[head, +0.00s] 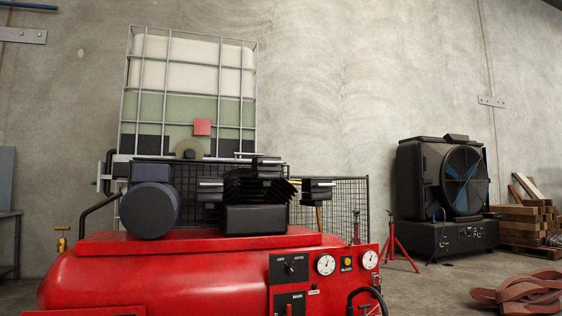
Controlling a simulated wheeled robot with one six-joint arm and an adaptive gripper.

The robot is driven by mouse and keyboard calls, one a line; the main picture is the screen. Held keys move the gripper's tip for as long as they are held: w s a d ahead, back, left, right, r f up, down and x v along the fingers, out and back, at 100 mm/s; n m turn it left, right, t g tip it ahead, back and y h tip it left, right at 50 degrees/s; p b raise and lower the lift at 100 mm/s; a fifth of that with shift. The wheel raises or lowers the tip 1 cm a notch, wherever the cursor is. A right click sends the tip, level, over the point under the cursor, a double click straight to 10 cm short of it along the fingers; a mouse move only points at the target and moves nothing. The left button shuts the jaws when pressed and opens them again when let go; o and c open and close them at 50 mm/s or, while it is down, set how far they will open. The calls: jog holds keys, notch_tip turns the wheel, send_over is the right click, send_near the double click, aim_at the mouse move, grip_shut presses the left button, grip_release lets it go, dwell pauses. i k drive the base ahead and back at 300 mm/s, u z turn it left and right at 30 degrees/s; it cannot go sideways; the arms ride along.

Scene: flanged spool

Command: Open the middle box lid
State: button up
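I see no box with a lid in the head view, so the middle box and its lid are not in view. My gripper and arm are not in view either. A large red air compressor (160,278) fills the lower left and middle, with a black motor and pump on top. It hides much of what stands behind it.
A caged liquid tank (190,85) stands behind the compressor by the concrete wall. A black fan unit (445,195), stacked timber (520,220), a red stand (394,245) and brown straps (520,293) are at the right. Some floor between compressor and straps is bare.

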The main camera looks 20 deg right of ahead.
aim_at(269, 163)
jog(key=u, duration=0.9)
jog(key=k, duration=0.1)
jog(key=z, duration=1.65)
jog(key=i, duration=1.5)
jog(key=u, duration=0.8)
